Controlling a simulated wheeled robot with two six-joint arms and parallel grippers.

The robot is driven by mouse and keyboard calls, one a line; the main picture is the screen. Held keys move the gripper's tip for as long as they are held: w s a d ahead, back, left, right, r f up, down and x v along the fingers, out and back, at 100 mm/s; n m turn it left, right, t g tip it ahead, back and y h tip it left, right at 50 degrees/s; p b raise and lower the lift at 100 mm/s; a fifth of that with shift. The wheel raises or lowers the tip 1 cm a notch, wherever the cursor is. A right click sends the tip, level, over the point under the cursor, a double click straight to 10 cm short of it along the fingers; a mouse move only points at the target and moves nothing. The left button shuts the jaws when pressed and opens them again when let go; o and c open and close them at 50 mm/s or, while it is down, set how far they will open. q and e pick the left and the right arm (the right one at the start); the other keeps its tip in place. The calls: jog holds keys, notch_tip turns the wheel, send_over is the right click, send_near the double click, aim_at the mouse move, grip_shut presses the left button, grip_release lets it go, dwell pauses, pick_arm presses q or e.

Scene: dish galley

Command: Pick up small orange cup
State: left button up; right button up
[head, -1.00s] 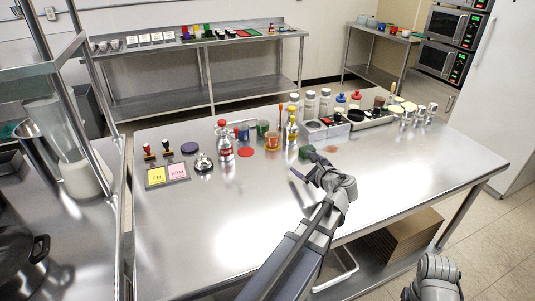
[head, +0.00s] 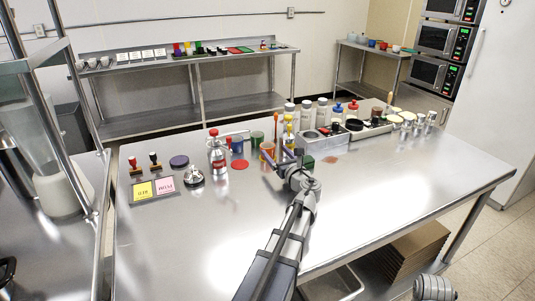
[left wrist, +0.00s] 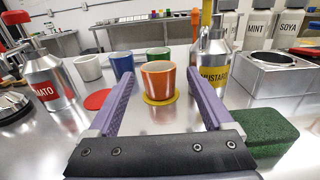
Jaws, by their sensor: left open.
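The small orange cup (head: 267,149) stands upright on the steel table, partly hidden by my gripper in the head view. In the left wrist view the orange cup (left wrist: 158,80) stands on a yellow disc (left wrist: 160,99). My left gripper (head: 281,158) is open and empty, low over the table. In the left wrist view its two purple fingers point at the cup, one to each side of it. The cup appears at or just beyond the fingertips; I cannot tell if it is between them. No contact shows.
Blue (left wrist: 122,66), green (left wrist: 157,54) and white (left wrist: 88,67) cups stand behind. A mustard bottle (left wrist: 213,62) is close on the right, a tomato bottle (left wrist: 50,82) on the left. A green sponge (left wrist: 265,133) lies beside the right finger. The table's right front is clear.

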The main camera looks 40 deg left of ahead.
aim_at(271, 149)
pick_arm(q)
jog(key=shift+w+a+f, duration=0.15)
jog(key=shift+w+a, duration=0.05)
jog(key=shift+a, duration=0.35)
jog(key=x, duration=0.4)
jog(key=shift+f+b, duration=0.2)
jog(key=shift+b, duration=0.15)
jog(key=shift+s, duration=0.1)
grip_shut()
jog(key=shift+r, duration=0.1)
